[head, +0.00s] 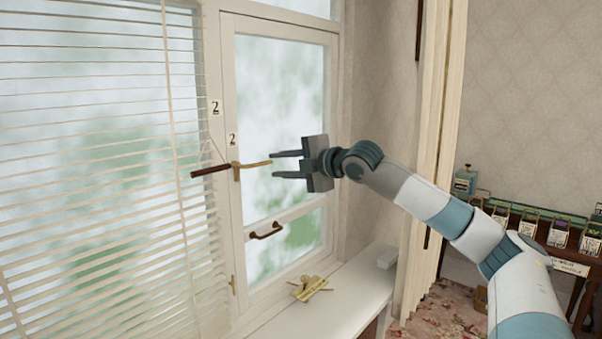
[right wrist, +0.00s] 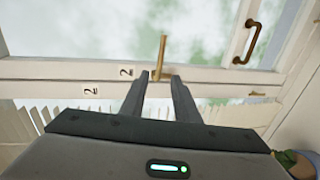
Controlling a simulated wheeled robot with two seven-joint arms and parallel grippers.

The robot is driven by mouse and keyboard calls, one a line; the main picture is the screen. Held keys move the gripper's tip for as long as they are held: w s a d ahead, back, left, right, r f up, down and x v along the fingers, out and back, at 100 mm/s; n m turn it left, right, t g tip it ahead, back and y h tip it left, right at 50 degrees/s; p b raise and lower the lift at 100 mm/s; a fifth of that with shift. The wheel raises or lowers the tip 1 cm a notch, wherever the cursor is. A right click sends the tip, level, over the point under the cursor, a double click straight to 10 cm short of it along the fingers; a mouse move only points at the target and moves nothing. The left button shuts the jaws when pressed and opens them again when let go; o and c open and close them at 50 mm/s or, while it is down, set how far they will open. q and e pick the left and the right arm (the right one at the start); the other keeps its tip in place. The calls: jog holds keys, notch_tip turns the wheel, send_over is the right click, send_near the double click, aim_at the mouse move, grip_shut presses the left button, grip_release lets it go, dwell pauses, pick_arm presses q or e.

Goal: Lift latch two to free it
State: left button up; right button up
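The latch (head: 250,164) is a brass handle on the window frame, beside a label marked 2 (head: 232,139). Its lever points right, roughly level, towards my right gripper. In the right wrist view the brass lever (right wrist: 162,52) stands out near the fingertips. My right gripper (head: 273,165) is open, its two fingers one above the other, with the lever's end at or just between the tips. I cannot tell whether they touch. A dark brown bar (head: 210,171) hangs from a cord just left of the latch. My left gripper is not in view.
A slatted blind (head: 90,150) covers the left window. A brown pull handle (head: 266,230) sits lower on the sash. Brass fittings (head: 309,288) lie on the white sill (head: 350,298). A folded cream panel (head: 432,130) and a table with small boxes (head: 528,225) stand right.

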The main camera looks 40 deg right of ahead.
jog(key=b+v, duration=0.3)
jog(key=v, duration=0.3)
jog(key=shift+s, duration=0.4)
jog(key=shift+r, duration=0.1)
dwell(0.4)
